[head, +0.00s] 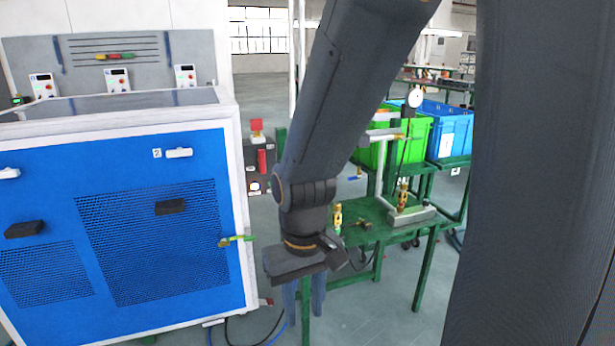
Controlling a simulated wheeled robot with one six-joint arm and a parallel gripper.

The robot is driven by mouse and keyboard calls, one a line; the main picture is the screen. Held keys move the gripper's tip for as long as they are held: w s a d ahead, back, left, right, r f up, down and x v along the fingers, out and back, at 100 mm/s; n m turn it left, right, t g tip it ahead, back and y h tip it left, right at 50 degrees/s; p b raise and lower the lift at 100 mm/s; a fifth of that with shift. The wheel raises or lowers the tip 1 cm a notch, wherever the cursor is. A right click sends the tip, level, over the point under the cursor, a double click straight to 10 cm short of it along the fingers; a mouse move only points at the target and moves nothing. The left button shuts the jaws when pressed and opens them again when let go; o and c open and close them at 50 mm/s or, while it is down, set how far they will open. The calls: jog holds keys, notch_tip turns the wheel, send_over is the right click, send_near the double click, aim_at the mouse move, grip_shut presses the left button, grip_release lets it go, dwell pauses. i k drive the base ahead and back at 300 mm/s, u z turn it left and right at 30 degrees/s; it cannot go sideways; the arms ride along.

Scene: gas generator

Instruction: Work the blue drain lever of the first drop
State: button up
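My gripper (304,304) hangs pointing down in the middle of the head view, in front of the green table. I cannot make out a blue drain lever for certain. A small valve with a yellow-green handle (236,240) sticks out at the right side of the blue cabinet, left of my gripper and apart from it. Brass fittings (403,195) stand on the green table, behind and right of my gripper. My arm hides part of the area behind it.
The blue generator cabinet (60,180) with mesh panels fills the left. The green table (424,230) holds a gauge (414,98) on a stand. Green (415,130) and blue (450,128) crates stand behind. Grey floor (385,310) shows at right.

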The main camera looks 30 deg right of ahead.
aim_at(356, 177)
jog(key=u, duration=0.2)
jog(key=i, duration=0.6)
jog(key=z, duration=0.35)
jog(key=i, duration=0.6)
jog(key=z, duration=1.05)
jog(key=i, duration=0.25)
jog(key=z, duration=0.2)
